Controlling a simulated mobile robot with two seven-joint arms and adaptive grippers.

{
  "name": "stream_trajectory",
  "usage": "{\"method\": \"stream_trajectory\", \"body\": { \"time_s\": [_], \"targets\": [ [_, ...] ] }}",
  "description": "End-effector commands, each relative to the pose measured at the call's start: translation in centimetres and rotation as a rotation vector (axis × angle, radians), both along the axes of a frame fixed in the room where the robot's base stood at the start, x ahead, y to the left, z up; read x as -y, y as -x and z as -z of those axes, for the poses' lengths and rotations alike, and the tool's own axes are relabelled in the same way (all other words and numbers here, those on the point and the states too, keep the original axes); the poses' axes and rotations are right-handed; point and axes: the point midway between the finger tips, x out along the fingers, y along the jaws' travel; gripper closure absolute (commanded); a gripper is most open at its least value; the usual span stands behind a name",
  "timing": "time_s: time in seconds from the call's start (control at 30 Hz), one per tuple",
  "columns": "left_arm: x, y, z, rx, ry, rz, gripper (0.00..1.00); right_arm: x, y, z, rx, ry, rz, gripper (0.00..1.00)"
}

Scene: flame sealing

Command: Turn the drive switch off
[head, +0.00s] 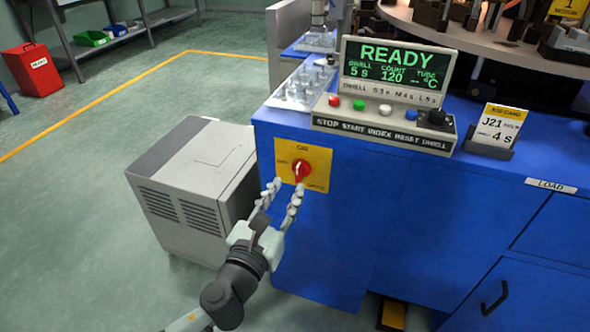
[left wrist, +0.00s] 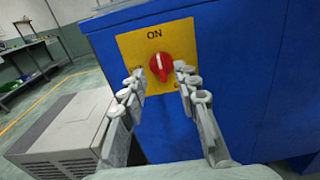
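The drive switch is a red rotary knob (head: 302,170) on a yellow plate (head: 318,154) on the side of the blue cabinet. Its white pointer mark stands roughly upright, toward the "ON" label seen in the left wrist view. The knob (left wrist: 161,67) lies between and beyond my fingertips there. My left gripper (head: 284,190) is open, its two fingers spread just in front of the plate, empty. In the left wrist view the fingers (left wrist: 158,88) flank the knob; whether they touch it I cannot tell. My right gripper is not in view.
A control panel (head: 385,130) with buttons and a "READY" display (head: 400,65) stands on the blue cabinet (head: 440,220). A grey vented box (head: 190,180) stands on the floor left of the cabinet. A job card holder (head: 490,148) is at right.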

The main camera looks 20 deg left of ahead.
Motion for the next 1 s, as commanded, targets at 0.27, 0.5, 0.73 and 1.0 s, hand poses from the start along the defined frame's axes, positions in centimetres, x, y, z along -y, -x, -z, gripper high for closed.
{"method": "stream_trajectory", "body": {
  "time_s": [0.27,0.5,0.73,1.0],
  "targets": [
    [0.1,-4.5,-0.2,0.002,0.006,-0.002,0.69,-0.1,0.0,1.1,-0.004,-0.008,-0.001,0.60],
    [0.2,-5.8,0.0,-0.001,0.007,-0.002,0.69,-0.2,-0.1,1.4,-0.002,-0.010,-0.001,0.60],
    [0.2,-5.8,0.0,-0.001,0.008,-0.002,0.71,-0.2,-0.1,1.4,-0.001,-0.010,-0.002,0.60],
    [0.2,-5.8,0.0,-0.001,0.008,-0.002,1.00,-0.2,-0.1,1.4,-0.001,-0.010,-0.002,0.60]
  ]
}}
